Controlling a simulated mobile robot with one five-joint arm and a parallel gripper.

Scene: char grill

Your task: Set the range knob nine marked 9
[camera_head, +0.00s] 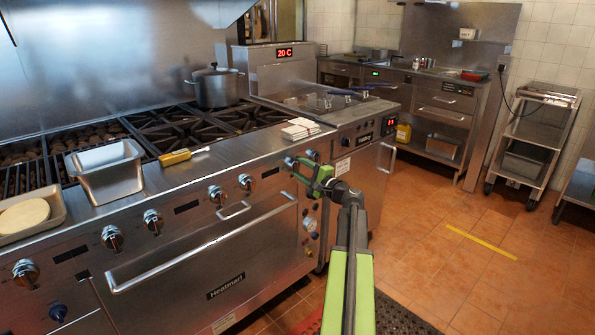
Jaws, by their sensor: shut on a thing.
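My gripper (297,169) reaches the right end of the range's front panel, its green fingers pointing left. It is shut on a range knob (289,162), which the fingers partly cover. Another knob (312,155) shows just behind the upper finger. More silver knobs line the panel to the left, such as one at the middle (246,182) and one at the far left (25,272). The number marks are too small to read, so I cannot tell which knob carries the 9.
A metal pan (107,172), a yellow-handled tool (178,156) and a stack of white cards (300,128) lie along the range's front ledge. A pot (216,88) stands on the burners. The oven handle (200,256) juts out below the knobs.

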